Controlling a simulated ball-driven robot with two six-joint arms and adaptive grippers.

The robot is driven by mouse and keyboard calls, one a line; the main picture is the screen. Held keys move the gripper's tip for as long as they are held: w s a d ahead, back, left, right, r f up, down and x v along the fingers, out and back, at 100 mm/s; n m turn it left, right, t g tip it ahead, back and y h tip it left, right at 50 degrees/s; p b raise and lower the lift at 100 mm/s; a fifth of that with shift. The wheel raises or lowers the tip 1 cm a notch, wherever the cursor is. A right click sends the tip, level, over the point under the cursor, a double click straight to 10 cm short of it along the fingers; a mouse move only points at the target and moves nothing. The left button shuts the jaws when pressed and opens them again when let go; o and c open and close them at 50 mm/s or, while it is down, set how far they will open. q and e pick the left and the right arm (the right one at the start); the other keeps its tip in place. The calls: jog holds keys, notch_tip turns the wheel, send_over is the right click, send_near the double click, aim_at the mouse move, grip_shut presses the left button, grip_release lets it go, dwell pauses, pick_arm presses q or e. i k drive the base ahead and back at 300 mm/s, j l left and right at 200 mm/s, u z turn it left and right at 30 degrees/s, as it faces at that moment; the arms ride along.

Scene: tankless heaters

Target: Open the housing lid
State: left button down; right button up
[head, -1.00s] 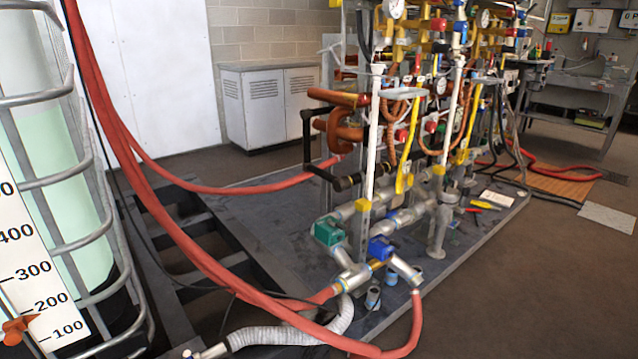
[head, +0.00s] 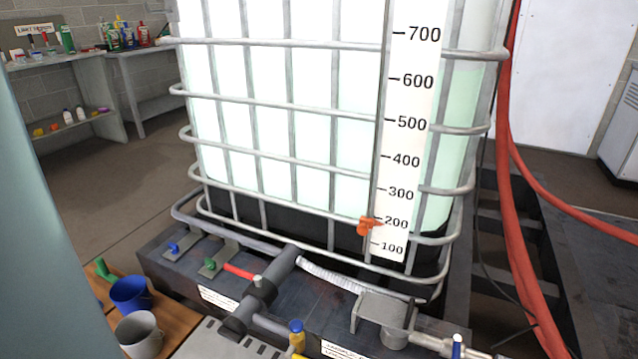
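No housing lid can be made out in the head view. A large white caged tank (head: 285,110) fills the middle, with a level scale (head: 405,130) marked from 100 to 700 and an orange pointer (head: 369,225) near 200. Pipework with a red-handled valve (head: 240,271) and a grey pipe (head: 262,295) lies in front of the tank's base. Neither of my grippers is in view.
A blue bucket (head: 130,295) and a grey bucket (head: 139,333) stand on a wooden surface at the lower left. Shelves with bottles (head: 85,95) stand at the back left. Red hoses (head: 512,190) run down the right side. Open floor (head: 110,190) lies left of the tank.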

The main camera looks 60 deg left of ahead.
aim_at(400, 318)
jog(key=u, duration=1.15)
